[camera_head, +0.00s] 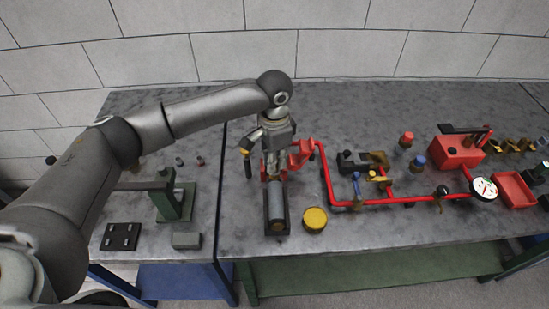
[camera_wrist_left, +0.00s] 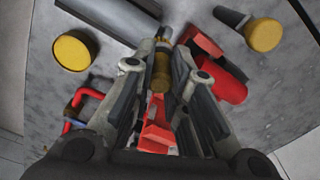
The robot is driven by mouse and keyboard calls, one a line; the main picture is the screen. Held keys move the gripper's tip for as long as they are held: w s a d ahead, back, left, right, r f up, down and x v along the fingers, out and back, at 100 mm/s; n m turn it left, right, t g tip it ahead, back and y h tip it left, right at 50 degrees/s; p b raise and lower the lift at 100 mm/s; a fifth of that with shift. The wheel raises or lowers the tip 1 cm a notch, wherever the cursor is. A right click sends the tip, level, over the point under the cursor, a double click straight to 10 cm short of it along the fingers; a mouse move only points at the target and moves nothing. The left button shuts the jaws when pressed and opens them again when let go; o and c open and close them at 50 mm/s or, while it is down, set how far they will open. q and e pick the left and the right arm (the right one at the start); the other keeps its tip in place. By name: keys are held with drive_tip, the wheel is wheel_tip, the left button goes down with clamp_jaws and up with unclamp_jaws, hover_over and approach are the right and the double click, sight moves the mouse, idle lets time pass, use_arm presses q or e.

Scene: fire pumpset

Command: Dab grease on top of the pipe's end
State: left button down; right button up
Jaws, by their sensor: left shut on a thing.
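My left gripper (camera_head: 272,168) is over the table, just behind a grey pipe (camera_head: 276,203) lying in a dark cradle (camera_head: 266,222). The pipe's near end is brownish. In the left wrist view, the fingers (camera_wrist_left: 160,85) are shut on a small brass-coloured handle (camera_wrist_left: 161,72); its tip is dark and hard to make out. A round tin with a yellow top (camera_head: 315,218) stands right of the cradle, apart from it; it also shows in the left wrist view (camera_wrist_left: 73,50). I cannot tell whether the held thing touches the pipe. My right gripper is out of view.
A red fixture (camera_head: 301,153) is close beside the left gripper. Red piping (camera_head: 330,180) with valves and a gauge (camera_head: 484,189) runs to the right. A yellow-handled thing (camera_head: 247,165) is to the left, with a green stand (camera_head: 174,200) and grey block (camera_head: 187,240) farther left.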

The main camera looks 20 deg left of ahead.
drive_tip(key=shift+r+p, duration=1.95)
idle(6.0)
